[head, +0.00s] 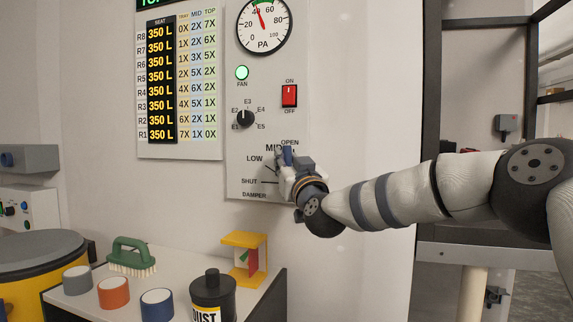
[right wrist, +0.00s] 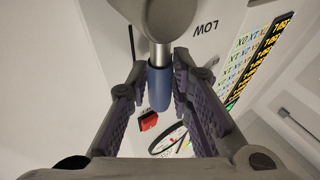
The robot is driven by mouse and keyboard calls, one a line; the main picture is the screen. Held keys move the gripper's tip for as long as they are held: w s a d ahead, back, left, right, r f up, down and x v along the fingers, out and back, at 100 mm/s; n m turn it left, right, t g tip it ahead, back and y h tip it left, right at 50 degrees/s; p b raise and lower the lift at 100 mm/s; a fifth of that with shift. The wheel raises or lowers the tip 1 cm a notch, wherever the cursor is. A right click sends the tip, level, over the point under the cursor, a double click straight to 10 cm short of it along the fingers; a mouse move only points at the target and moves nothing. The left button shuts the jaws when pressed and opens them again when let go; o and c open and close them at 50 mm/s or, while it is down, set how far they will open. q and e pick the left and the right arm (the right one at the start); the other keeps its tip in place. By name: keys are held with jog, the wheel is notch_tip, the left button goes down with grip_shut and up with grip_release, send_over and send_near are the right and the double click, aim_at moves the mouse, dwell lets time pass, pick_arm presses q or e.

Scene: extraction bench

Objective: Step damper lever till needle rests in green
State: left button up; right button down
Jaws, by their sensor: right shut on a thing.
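The damper lever shows in the right wrist view as a blue grip (right wrist: 159,88) on a short metal stem. My right gripper (head: 285,163) is shut on this grip, with a finger on each side. In the head view the gripper covers most of the lever, in front of the scale with OPEN, LOW and SHUT marks and a partly covered MID. It sits close to MID and OPEN. The PA gauge (head: 264,27) is cut off at the top. Its red needle points a little left of upright, near 40. My left gripper is not in view.
The control panel (head: 262,184) also carries a lit green FAN lamp (head: 242,73), a red switch (head: 289,96) and a black knob (head: 245,118). Below stands a bench with a brush (head: 130,254), coloured cups and a black jar (head: 212,292).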

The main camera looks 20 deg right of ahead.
jog(key=shift+d+f+m, duration=0.1)
jog(key=shift+m, duration=0.3)
jog(key=c, duration=1.7)
grip_release()
jog(key=v, duration=1.2)
jog(key=shift+f, duration=0.15)
